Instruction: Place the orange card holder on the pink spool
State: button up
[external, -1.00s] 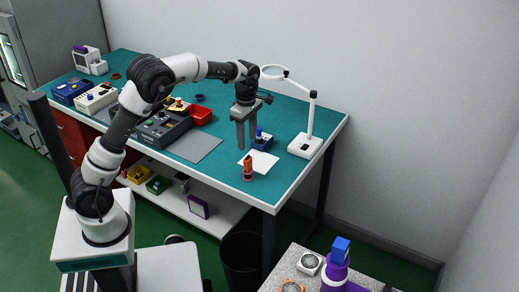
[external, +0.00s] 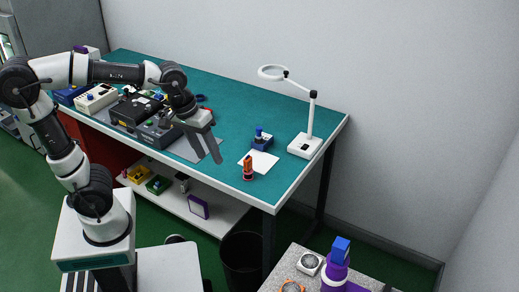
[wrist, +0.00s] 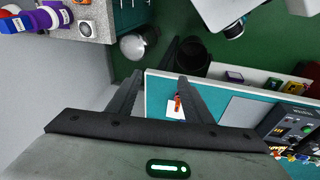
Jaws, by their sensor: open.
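An orange upright piece (external: 248,161), likely the card holder, stands near the table's front edge, beside a white sheet. It shows small in the wrist view (wrist: 178,103), between my fingers in the picture but well beyond them. A darker band and a reddish base (external: 248,177) show under it; I cannot tell whether that base is the pink spool. No other clearly pink spool shows. My gripper (external: 210,158) is open and empty, tilted, in the air left of the orange piece and apart from it. Both fingers show in the wrist view (wrist: 160,76).
A white sheet (external: 262,163), a blue block holder (external: 262,143) and a magnifier lamp (external: 305,145) stand near the orange piece. Grey and black devices (external: 160,132) crowd the left. A side table at lower right holds a purple object (external: 334,274) with a blue cube (external: 341,246).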

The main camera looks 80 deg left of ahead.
jog(key=s+d+m+t, duration=0.2)
jog(key=s+d+m, duration=0.3)
jog(key=s+m, duration=0.3)
jog(key=shift+s+d, duration=0.15)
jog(key=shift+s, duration=0.15)
jog(key=shift+r, duration=0.15)
notch_tip(320, 180, up, 6)
jog(key=p, duration=0.6)
jog(key=shift+r, duration=0.1)
